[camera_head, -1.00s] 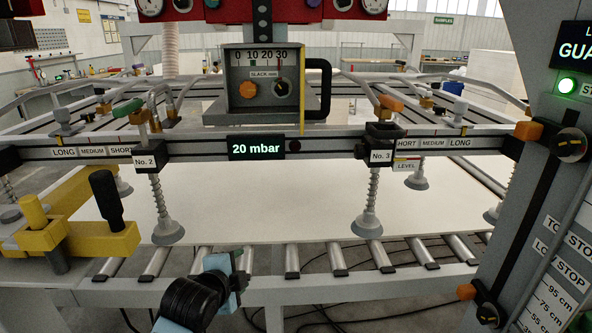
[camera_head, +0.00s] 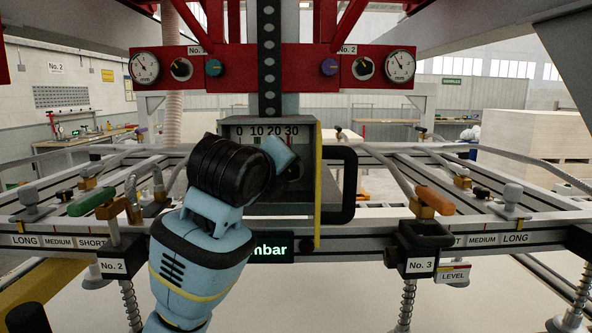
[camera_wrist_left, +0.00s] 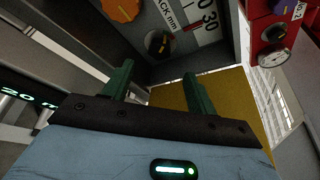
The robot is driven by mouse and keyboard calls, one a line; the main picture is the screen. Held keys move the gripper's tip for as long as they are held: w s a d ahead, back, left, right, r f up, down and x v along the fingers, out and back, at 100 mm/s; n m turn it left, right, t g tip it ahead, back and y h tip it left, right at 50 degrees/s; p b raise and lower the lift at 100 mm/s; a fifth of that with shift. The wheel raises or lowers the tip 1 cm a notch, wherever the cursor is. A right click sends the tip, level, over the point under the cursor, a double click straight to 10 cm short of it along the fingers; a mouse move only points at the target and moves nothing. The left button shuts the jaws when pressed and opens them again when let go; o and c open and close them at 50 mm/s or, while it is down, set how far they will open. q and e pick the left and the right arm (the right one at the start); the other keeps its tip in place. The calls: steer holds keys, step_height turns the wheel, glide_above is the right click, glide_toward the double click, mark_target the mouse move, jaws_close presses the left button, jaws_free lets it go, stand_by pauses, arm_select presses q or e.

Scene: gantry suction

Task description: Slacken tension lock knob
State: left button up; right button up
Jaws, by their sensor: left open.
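The grey slack box (camera_head: 265,130) hangs on the red gantry, with a 0 to 30 scale on its front. My left arm hides most of that front in the head view. The left wrist view shows an orange knob (camera_wrist_left: 122,8) at the top and a dark round knob (camera_wrist_left: 160,43) beside the scale. No label tells which is the tension lock knob. My left gripper (camera_wrist_left: 158,72) is open, its dark green fingers pointing toward the dark knob. Nothing is between the fingers, and I see no contact. My right gripper is not in view.
A black handle (camera_head: 345,185) stands out on the box's right side, behind a yellow edge. The rail below carries the No. 2 block (camera_head: 113,266), the No. 3 block (camera_head: 420,264) and a partly covered display (camera_head: 272,248). The red gantry beam (camera_head: 250,62) is above.

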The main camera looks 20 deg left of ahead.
mark_target(291, 173)
arm_select(q)
steer(key=x, duration=0.5)
steer(key=shift+w+f, duration=0.15)
steer(key=shift+w, duration=0.05)
steer(key=shift+x, duration=0.95)
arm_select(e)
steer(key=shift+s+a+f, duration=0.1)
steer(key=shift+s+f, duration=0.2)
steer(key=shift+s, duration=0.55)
arm_select(q)
steer(key=shift+c, duration=0.3)
steer(key=c, duration=0.9)
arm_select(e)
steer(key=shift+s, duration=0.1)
